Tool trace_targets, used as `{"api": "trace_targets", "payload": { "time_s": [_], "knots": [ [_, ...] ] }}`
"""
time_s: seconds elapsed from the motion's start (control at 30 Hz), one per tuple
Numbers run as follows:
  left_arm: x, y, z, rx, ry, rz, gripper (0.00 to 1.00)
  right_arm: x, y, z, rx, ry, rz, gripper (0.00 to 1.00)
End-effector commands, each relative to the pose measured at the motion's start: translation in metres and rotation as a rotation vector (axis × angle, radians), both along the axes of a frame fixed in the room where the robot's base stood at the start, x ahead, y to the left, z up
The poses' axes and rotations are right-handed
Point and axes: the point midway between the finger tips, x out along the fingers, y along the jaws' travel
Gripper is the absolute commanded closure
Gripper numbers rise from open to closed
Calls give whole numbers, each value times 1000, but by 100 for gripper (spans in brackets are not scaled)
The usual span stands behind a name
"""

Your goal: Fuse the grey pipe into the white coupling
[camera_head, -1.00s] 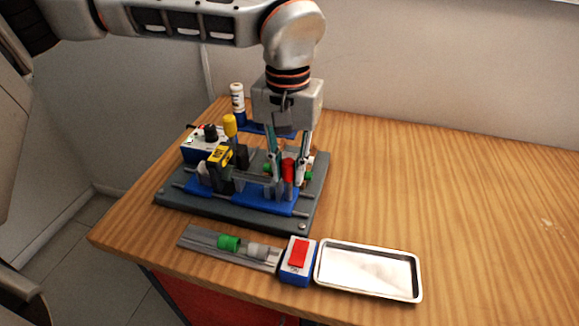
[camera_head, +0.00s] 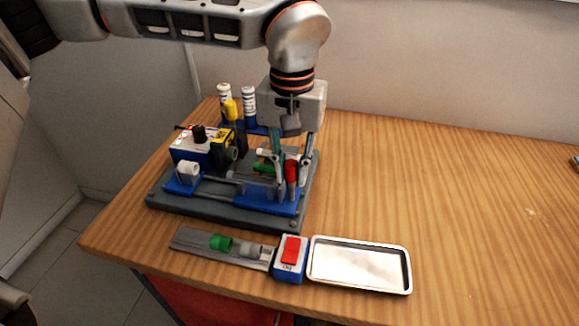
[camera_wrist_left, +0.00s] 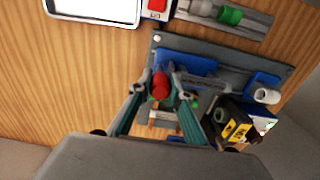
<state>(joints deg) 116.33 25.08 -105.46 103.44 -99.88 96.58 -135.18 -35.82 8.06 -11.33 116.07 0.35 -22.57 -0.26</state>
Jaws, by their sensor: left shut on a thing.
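The white coupling (camera_head: 188,169) sits in a blue holder at the left of the fixture; it also shows in the wrist view (camera_wrist_left: 266,96). A pale grey bar (camera_head: 246,178), which looks like the grey pipe, lies across the middle of the fixture, apart from the coupling. My left gripper (camera_head: 291,181) points down at the fixture's right side, its fingers on either side of a red handle (camera_head: 292,171). It appears shut on this handle, which also shows in the wrist view (camera_wrist_left: 160,86). The fingers partly hide the bar's right end. My right gripper is not in view.
A yellow-and-black heater (camera_head: 224,144) stands behind the coupling, beside a control box (camera_head: 188,148). In front lie a grey channel (camera_head: 190,239) with green and grey pieces, a red-topped box (camera_head: 291,258) and a metal tray (camera_head: 360,283). The table's right side is clear.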

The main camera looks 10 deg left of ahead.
Motion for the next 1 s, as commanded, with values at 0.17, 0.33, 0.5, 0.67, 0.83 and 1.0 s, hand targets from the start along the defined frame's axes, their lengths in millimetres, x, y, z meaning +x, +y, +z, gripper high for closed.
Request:
{"api": "trace_targets", "payload": {
  "time_s": [0.17,0.33,0.5,0.67,0.83,1.0],
  "knots": [
    [-1,8,-1,2,3,0,93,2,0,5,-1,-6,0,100],
    [-1,19,0,2,2,1,93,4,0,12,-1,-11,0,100],
    [-1,30,0,2,3,1,93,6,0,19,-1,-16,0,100],
    [-1,40,0,2,4,0,93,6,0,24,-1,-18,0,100],
    [-1,44,-2,2,5,0,93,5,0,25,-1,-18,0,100],
    [-1,43,-2,2,5,0,93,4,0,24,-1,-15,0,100]
  ]
}}
